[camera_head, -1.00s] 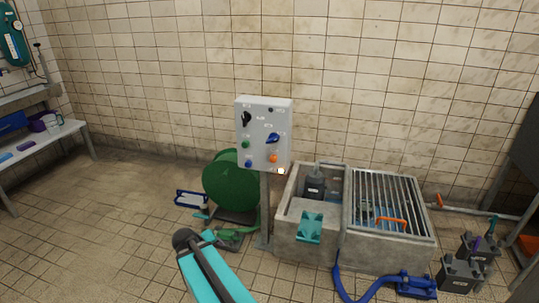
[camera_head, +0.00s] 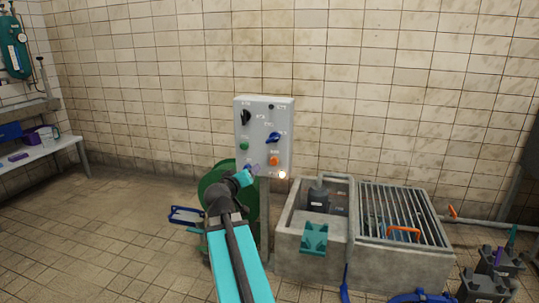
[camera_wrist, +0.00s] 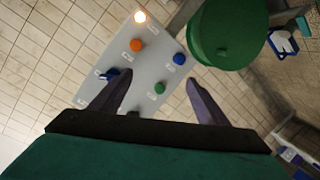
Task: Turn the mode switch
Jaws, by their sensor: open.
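A grey control panel (camera_head: 264,107) on a post carries a black rotary switch (camera_head: 246,117) at upper left and a blue rotary switch (camera_head: 273,137) at right. The labels are too small to read, so I cannot tell which is the mode switch. My gripper (camera_head: 255,168) is in front of the panel's lower left, hiding a blue button there. In the wrist view my gripper (camera_wrist: 159,78) is open and empty, its purple fingers spread before the panel (camera_wrist: 125,83). The blue switch (camera_wrist: 112,74) is beside one finger; the black switch (camera_wrist: 133,112) is mostly hidden by my gripper.
The panel also has a green button (camera_head: 244,146), an orange button (camera_head: 273,160) and a lit lamp (camera_head: 282,175). A green reel (camera_head: 215,184) stands behind my arm. A concrete basin (camera_head: 310,257) with a grate (camera_head: 400,212) stands to the right.

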